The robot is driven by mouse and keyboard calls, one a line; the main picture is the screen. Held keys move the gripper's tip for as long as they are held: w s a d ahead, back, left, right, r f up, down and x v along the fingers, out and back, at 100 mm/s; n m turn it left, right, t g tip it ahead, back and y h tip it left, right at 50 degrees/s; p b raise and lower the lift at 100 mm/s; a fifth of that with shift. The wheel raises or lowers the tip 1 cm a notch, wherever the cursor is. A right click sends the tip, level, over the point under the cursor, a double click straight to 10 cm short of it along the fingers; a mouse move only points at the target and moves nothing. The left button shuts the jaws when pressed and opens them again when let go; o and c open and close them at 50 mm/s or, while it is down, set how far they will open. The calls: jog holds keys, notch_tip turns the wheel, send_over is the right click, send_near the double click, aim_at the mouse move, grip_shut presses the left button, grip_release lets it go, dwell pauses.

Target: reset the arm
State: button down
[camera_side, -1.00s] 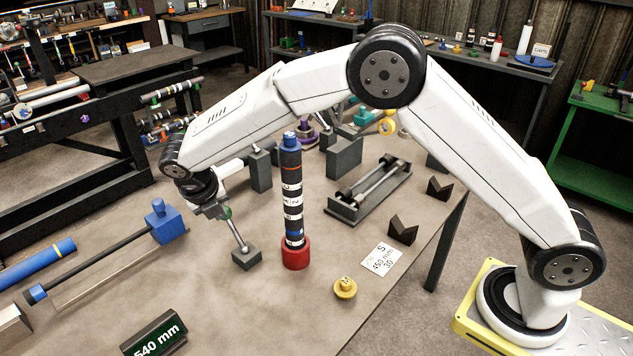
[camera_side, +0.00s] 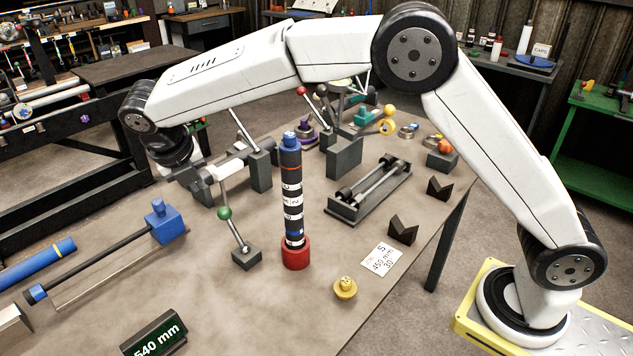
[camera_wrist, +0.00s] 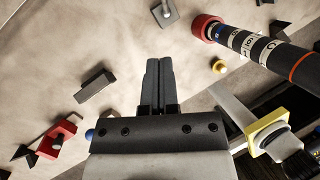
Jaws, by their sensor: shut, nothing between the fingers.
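My gripper (camera_side: 203,190) is above the table, to the left of the banded shaft in the side view. In the wrist view its two fingers (camera_wrist: 158,85) lie together, with nothing between them. The dark shaft with white bands (camera_side: 291,190) stands upright in a red base (camera_side: 296,254). It also shows at the upper right of the wrist view (camera_wrist: 262,48). A lever with a green knob (camera_side: 224,213) rises from a grey block (camera_side: 246,257) just below my gripper in the side view, apart from the shaft.
A grey cradle with rods (camera_side: 370,190), V-blocks (camera_side: 403,229), a yellow knob (camera_side: 345,288) and a white card (camera_side: 381,259) lie right of the shaft. A blue-ended rod fixture (camera_side: 105,258) and a 540 mm display (camera_side: 153,335) are at left. The front middle of the table (camera_side: 250,315) is clear.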

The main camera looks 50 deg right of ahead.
jog(key=s+d+r+m+t, duration=0.1)
jog(key=s+d+r+m, duration=0.2)
jog(key=d+r+m, duration=0.45)
jog(key=s+d+r+m+t+y, duration=0.1)
jog(key=s+d+r+m, duration=0.35)
jog(key=r+m, duration=0.5)
jog(key=s+d+r+m+t, duration=0.1)
jog(key=s+d+r+m, duration=0.2)
jog(key=d+r+m, duration=0.55)
notch_tip(320, 180, down, 18)
jog(key=s+m+y, duration=0.2)
jog(key=s, duration=0.1)
jog(key=s+f+m+g, duration=0.1)
jog(key=s+f+m, duration=0.1)
jog(key=s+f, duration=0.3)
jog(key=s+f+m+g, duration=0.1)
jog(key=s+f, duration=0.4)
jog(key=f, duration=0.6)
jog(key=shift+s+a+f+m+y, duration=0.35)
jog(key=shift+a+m+y, duration=0.1)
jog(key=shift+m, duration=0.1)
